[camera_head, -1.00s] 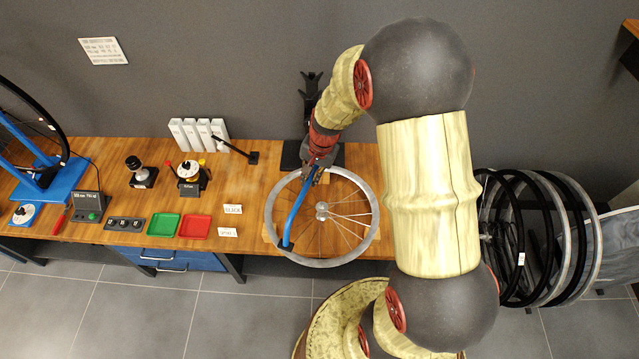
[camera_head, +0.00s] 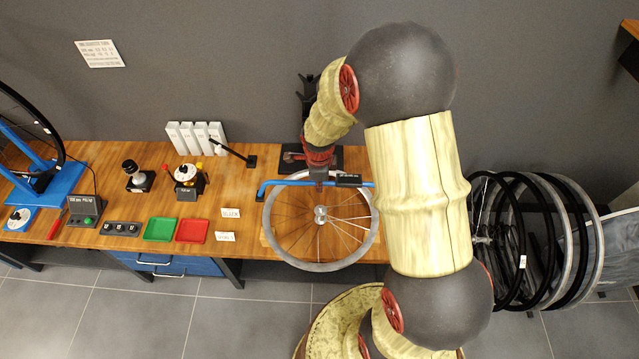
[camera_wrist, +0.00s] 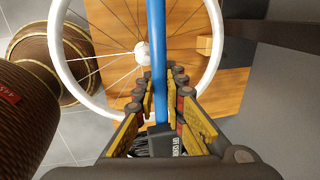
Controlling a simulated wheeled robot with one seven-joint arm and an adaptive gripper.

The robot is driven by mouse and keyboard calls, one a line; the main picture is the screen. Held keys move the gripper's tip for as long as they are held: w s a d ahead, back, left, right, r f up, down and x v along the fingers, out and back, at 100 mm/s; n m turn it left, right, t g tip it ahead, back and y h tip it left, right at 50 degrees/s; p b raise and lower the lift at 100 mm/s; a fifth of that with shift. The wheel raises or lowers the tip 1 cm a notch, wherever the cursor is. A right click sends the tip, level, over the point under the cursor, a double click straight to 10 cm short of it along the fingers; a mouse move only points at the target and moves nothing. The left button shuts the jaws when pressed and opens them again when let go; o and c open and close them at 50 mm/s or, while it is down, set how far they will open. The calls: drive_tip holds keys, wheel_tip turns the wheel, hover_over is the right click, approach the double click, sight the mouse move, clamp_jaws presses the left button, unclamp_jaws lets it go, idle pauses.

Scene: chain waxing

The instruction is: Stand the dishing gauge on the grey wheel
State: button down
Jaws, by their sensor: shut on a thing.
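The dishing gauge (camera_head: 283,183) is a long blue bar with a dark block on it and a short bent foot at its left end. My gripper (camera_head: 319,180) is shut on the gauge near its middle and holds it roughly level, left to right, over the far part of the grey wheel. In the wrist view the blue bar (camera_wrist: 157,50) runs up from between my gripper's fingers (camera_wrist: 160,92). The grey wheel (camera_head: 272,235) lies flat at the bench's front edge, its hub and spokes showing. I cannot tell whether the gauge touches the wheel.
Left of the wheel on the wooden bench (camera_head: 240,200) are white labels (camera_head: 230,213), a red tray (camera_head: 192,231), a green tray (camera_head: 160,229) and a black stand arm (camera_head: 233,152). Several wheels (camera_head: 530,240) stand in a rack at the right. A wooden block (camera_wrist: 204,45) shows beside the wheel.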

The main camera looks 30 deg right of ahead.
drive_tip(key=shift+f, duration=0.15)
drive_tip(key=shift+f+b, duration=1.6)
drive_tip(key=shift+f, duration=1.45)
wheel_tip(320, 180, down, 3)
drive_tip(key=b, duration=0.3)
drive_tip(key=shift+f, duration=0.2)
drive_tip(key=c, duration=1.8)
unclamp_jaws()
drive_tip(key=shift+o, duration=0.2)
wheel_tip(320, 180, up, 12)
drive_tip(key=s+a, duration=0.1)
drive_tip(key=s, duration=0.1)
drive_tip(key=shift+a, duration=0.15)
